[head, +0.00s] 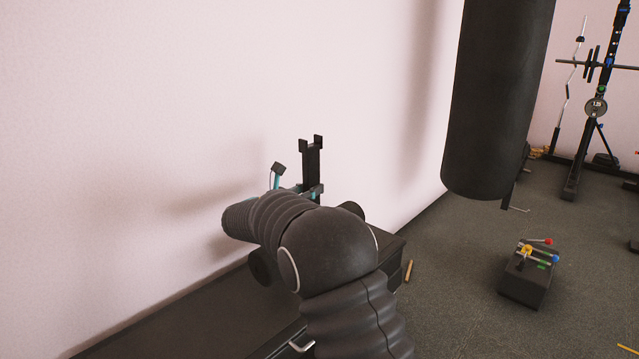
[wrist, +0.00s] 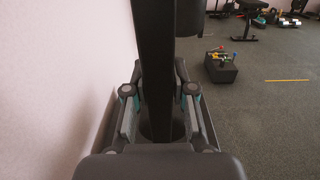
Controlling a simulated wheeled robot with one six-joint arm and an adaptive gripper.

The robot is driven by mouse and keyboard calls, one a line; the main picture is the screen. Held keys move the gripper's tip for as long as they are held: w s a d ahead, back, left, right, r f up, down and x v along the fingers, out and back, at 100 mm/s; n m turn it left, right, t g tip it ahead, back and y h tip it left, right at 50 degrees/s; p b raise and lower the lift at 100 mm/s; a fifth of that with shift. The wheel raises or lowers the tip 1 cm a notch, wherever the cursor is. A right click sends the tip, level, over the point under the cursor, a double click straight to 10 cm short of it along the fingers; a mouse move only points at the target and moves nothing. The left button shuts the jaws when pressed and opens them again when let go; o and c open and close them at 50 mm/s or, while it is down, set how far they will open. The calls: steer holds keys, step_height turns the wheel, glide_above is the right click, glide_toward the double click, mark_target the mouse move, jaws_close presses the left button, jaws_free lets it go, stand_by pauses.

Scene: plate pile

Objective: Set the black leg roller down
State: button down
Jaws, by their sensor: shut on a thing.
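The black leg roller (wrist: 155,60) shows in the wrist view as a tall dark bar standing between the fingers and running out of the top of the picture. My gripper (wrist: 158,108) has a teal-lined finger on either side of it and is shut on it. In the head view the roller's upper part (head: 312,160) stands upright with a forked top, close to the wall. My gripper (head: 297,188) is mostly hidden behind my arm there. The roller's lower end is hidden in the head view, so I cannot tell whether it touches the surface below.
A low dark bench or cabinet (head: 391,244) runs along the pale wall (head: 200,90) under my arm. A black punching bag (head: 497,95) hangs to the right. A dark box (head: 525,284) with coloured items stands on the floor. A weight rack (head: 596,106) is far right.

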steer(key=shift+s+a+r, duration=0.1)
steer(key=shift+r, duration=0.1)
step_height(320, 180, down, 4)
steer(key=shift+r+b, duration=0.1)
steer(key=shift+b, duration=0.3)
steer(key=c, duration=1)
jaws_free()
steer(key=shift+f, duration=0.35)
steer(key=shift+s, duration=0.1)
steer(key=v, duration=1.2)
steer(key=shift+r+p, duration=0.1)
steer(key=shift+p, duration=0.3)
